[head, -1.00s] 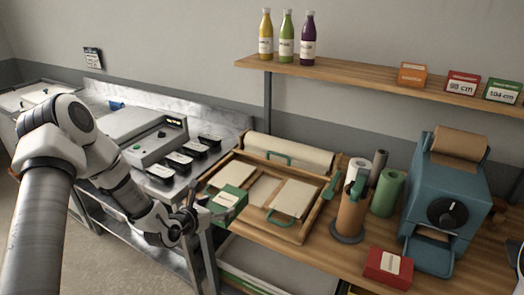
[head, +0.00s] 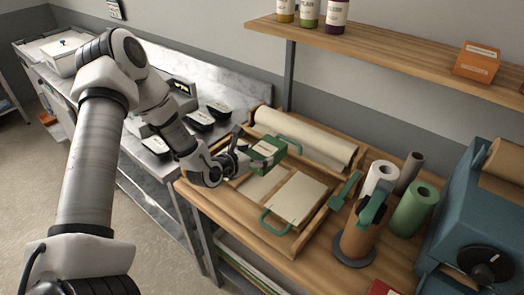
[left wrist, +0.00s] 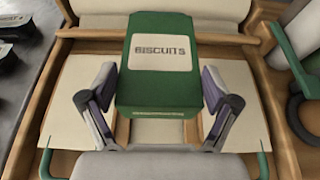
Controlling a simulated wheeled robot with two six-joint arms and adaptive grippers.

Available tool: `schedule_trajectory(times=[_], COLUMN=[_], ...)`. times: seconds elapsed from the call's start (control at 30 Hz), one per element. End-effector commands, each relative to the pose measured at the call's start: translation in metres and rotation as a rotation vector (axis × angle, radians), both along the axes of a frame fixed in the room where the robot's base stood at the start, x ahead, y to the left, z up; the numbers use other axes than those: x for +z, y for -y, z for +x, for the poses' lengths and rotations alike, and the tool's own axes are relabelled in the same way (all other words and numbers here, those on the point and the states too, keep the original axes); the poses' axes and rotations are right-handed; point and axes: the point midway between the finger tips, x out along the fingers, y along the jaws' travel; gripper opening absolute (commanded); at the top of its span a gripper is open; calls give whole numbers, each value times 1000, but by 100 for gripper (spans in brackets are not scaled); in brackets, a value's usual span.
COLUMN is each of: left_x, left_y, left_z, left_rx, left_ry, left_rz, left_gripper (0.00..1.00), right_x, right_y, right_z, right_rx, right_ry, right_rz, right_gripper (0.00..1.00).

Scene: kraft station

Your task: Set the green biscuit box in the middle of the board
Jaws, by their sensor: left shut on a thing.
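The green biscuit box (head: 266,151), with a white label, is in my left gripper (head: 244,158). In the left wrist view the box (left wrist: 160,88) sits between the two fingers, its label reading "BISCUITS". The box is over the back part of a wooden-framed board (head: 228,198) with two cream panels and green handles. A gap below the box cannot be judged. The box hides part of the board's middle. The right cream panel (head: 298,197) is bare; the left panel (head: 262,184) is partly covered by my gripper. My right gripper is out of view.
A cream paper roll (head: 305,138) lies behind the board. To the right stand a brown roll on a stand (head: 357,238), a white roll (head: 379,178), a green roll (head: 413,208) and a blue machine (head: 475,235). A shelf (head: 400,58) with bottles hangs above.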

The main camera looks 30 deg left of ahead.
Motion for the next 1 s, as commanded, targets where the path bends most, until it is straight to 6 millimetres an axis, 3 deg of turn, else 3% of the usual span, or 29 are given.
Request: schedule_trajectory(times=[1.0], left_x=[-76], left_y=[0], left_z=[1], left_rx=[0], left_ry=[2], left_rz=[1], left_gripper=[44], right_x=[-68], right_y=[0], right_z=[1], right_rx=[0], right_ry=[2], right_rz=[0], right_gripper=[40])
